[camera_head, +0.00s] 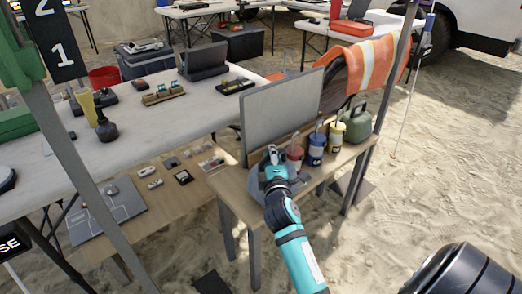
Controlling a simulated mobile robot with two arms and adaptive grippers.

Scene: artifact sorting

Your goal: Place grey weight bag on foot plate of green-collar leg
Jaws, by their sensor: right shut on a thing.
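My right gripper (274,166) is at the left end of the small wooden table, its arm reaching up from the bottom. It is shut on a grey rounded thing (257,190), which looks like the grey weight bag. The gripper and arm hide much of it, and I cannot tell whether it still touches the tabletop. The green collar (14,62) is at the top left, on a grey slanted leg (75,165) that runs down to the bottom edge. The foot of that leg is out of view. My left gripper is not in view.
The small wooden table (342,158) also holds red, blue and yellow cans, a green jug (357,123) and an upright grey panel (283,108). A long white table (160,120) with tools stands left. A dark plate (212,283) lies on the sand. Open sand is at right.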

